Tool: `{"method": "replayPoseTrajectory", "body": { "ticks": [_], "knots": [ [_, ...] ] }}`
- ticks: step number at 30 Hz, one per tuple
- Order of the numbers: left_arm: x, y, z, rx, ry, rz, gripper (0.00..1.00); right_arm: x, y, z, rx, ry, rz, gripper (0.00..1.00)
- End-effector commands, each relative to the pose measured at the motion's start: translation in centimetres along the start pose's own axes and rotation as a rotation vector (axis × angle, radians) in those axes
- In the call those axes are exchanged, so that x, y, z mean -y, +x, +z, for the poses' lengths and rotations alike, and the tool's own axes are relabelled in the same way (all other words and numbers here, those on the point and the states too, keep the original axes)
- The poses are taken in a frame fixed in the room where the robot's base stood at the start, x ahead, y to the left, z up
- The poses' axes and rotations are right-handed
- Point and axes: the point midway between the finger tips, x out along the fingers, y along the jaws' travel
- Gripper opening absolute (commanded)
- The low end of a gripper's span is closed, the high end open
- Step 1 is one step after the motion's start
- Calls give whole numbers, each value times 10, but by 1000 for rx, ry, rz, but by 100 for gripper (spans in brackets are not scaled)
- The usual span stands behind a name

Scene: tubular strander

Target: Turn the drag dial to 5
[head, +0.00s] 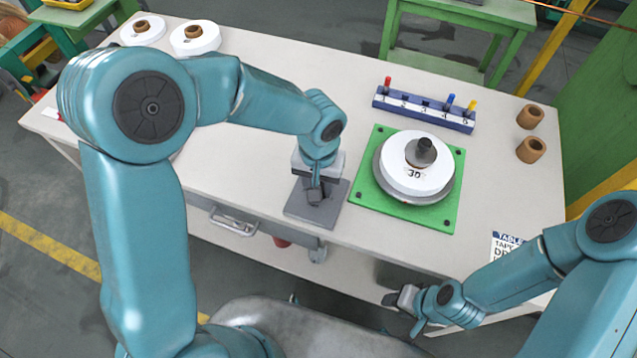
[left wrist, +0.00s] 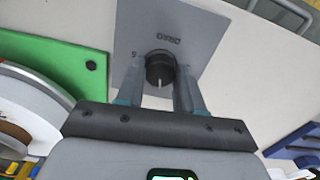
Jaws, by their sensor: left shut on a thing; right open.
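The drag dial (left wrist: 160,68) is a dark round knob on a grey plate (left wrist: 195,28) with upside-down DRAG lettering, seen in the left wrist view. A white pointer line on the dial points toward the bottom of that view. Small marks beside the dial are too small to read surely. My left gripper (left wrist: 158,82) is shut on the dial, one finger on each side. In the head view my left gripper (head: 314,190) hides the dial above the grey plate (head: 298,208). My right gripper (head: 402,299) is open and empty, off the table's front edge.
Two brown spools (head: 530,149) stand at the right. The tabletop left of the plate looks mostly clear.

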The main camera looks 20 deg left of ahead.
Motion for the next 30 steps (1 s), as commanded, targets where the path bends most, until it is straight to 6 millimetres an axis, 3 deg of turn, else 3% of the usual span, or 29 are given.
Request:
{"method": "replayPoseTrajectory", "body": {
  "ticks": [30],
  "knots": [
    [0,-2,-1,-5,965,-1,6,0,1,0,0,0,0,43]
  ]
}}
